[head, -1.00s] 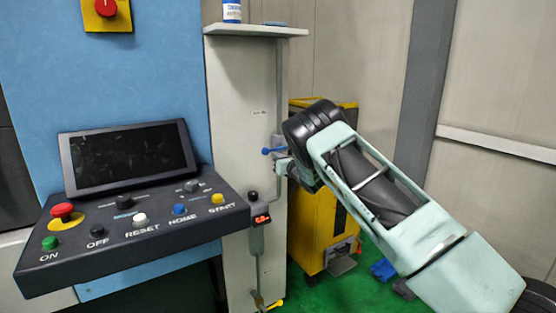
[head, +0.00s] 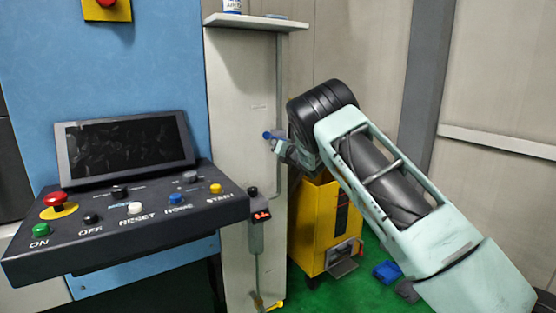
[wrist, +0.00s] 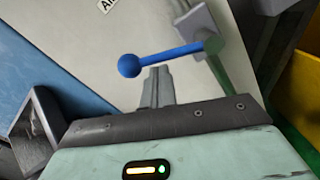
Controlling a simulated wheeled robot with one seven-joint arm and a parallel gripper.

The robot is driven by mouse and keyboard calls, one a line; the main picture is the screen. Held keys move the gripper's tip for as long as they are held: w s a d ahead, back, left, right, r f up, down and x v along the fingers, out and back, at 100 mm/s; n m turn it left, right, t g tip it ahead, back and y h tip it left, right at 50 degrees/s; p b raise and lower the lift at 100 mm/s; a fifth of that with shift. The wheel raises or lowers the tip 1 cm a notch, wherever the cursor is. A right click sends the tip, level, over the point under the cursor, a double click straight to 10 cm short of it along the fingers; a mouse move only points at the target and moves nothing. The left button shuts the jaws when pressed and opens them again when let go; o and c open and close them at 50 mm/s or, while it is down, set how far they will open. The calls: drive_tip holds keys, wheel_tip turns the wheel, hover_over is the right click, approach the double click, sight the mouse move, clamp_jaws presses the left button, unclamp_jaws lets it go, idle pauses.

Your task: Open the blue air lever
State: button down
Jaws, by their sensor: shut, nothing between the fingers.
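The blue air lever (wrist: 165,58) is a thin bar with a round ball at its left end, fixed to a grey valve on a vertical pipe on the pale panel. In the head view only its blue ball end (head: 267,135) shows clearly, and my arm hides part of the rest. My gripper (wrist: 157,72) is shut and empty, its fingertips just below the bar, close to the ball. I cannot tell whether they touch it. In the head view my gripper (head: 277,143) is at the lever, largely hidden by its own wrist.
A black control panel (head: 110,240) with buttons and a screen (head: 125,148) stands at left. A shelf (head: 255,22) juts out above. A yellow cabinet (head: 312,225) stands behind my arm.

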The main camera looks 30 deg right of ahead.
drive_tip(key=d+r+m+b, duration=0.3)
drive_tip(key=d+r+m, duration=0.1)
drive_tip(key=m, duration=0.8)
drive_tip(key=shift+d+r+g+h, duration=0.3)
drive_tip(key=shift+r+h, duration=0.1)
drive_tip(key=shift+r, duration=0.4)
drive_tip(key=shift+w+d, duration=0.1)
drive_tip(key=shift+d, duration=0.05)
